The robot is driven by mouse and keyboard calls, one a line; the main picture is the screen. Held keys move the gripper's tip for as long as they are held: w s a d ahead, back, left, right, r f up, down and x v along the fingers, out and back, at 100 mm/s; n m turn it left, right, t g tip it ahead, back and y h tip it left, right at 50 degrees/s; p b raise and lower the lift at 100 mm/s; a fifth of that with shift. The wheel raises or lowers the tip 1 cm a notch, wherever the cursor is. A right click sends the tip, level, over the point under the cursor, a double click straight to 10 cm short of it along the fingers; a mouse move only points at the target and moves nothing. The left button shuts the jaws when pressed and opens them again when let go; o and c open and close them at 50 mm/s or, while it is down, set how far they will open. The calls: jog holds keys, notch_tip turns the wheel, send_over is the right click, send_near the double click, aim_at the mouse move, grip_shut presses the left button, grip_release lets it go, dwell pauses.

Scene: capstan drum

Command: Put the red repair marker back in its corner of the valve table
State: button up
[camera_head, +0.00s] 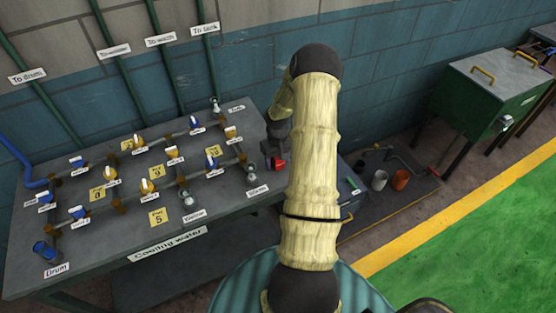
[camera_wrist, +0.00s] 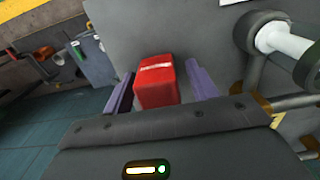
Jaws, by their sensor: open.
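The red repair marker (camera_wrist: 157,82), a small red block with a pale stripe on top, stands on the grey valve table (camera_wrist: 130,30) in the wrist view. My gripper (camera_wrist: 162,88) has its two purple fingers apart, one on each side of the marker, with a gap at least on the right. In the head view the marker (camera_head: 278,163) shows as a small red patch at the right end of the valve table (camera_head: 215,225), partly hidden by my gripper and arm.
Pipes with blue and yellow valves (camera_head: 145,187) and yellow tags cover the table top. A white-and-grey pipe fitting (camera_wrist: 285,42) stands close to the right of my gripper. A green cabinet (camera_head: 490,95) and a low tray with cups (camera_head: 379,180) lie to the right.

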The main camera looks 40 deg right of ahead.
notch_tip(320, 180, up, 12)
jog(key=shift+r+b, duration=0.15)
jog(key=shift+b, duration=0.95)
jog(key=s+a+r+n+t, duration=0.1)
jog(key=s+a+r, duration=0.2)
jog(key=a, duration=0.6)
jog(key=s+a+r, duration=0.3)
jog(key=s+a, duration=0.2)
jog(key=a, duration=0.5)
jog(key=s+a+r+n+t, duration=0.1)
jog(key=s+a+r, duration=0.2)
jog(key=a, duration=0.7)
jog(key=shift+s+n+t, duration=0.3)
jog(key=shift+s, duration=0.6)
